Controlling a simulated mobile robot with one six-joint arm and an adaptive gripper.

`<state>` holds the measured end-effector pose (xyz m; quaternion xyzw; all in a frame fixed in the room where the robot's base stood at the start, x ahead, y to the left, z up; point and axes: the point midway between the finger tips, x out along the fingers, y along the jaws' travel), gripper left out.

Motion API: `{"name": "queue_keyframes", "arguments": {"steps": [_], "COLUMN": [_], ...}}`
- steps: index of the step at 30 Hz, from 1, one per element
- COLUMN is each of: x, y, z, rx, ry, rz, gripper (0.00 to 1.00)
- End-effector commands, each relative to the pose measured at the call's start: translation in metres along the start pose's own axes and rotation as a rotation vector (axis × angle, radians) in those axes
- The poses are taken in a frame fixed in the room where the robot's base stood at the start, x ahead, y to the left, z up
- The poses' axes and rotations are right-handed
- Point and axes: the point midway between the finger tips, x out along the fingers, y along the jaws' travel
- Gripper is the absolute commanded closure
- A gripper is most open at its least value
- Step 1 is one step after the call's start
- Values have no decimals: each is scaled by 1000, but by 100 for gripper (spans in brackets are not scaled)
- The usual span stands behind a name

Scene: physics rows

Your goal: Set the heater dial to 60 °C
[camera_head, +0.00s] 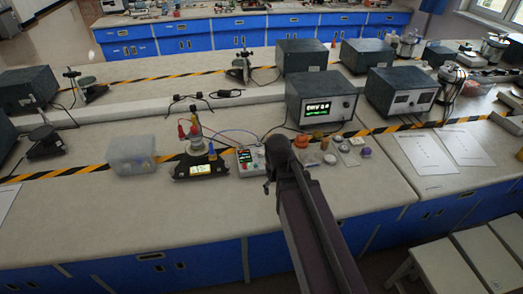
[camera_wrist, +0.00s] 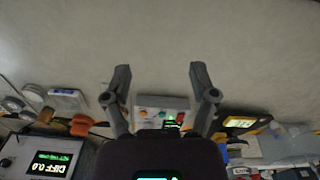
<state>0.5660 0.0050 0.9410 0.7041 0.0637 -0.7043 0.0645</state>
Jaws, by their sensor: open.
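My gripper (camera_head: 272,172) is at the end of my arm in the head view, just right of a small light control box (camera_head: 246,160). In the wrist view my gripper (camera_wrist: 160,72) has its two fingers wide apart with nothing between the tips. The control box also shows in the wrist view (camera_wrist: 150,103), between the fingers and beyond them, with coloured knobs and a small lit display. A dark flat unit (camera_head: 183,172) with a lit yellow display (camera_head: 201,169) carries a glass vessel (camera_head: 194,140). I cannot tell which is the heater; no dial scale is readable.
A grey instrument (camera_head: 307,107) with a green display stands behind my gripper; it shows in the wrist view (camera_wrist: 18,156). A clear plastic tub (camera_head: 132,156) stands left. Small jars and dishes (camera_head: 330,158) lie right of my gripper. The front bench strip (camera_head: 130,215) is clear.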

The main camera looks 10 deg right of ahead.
Motion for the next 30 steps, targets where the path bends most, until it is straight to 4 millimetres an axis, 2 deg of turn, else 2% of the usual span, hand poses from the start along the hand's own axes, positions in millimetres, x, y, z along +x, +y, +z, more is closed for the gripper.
{"name": "queue_keyframes", "arguments": {"steps": [1,24,30], "x": [-6,-57,-66], "y": [3,38,45], "z": [-15,-204,-240], "rx": [-51,-1193,-1438], "ry": [0,1,1], "rz": [0,0,0], "gripper": [25,25,25]}}
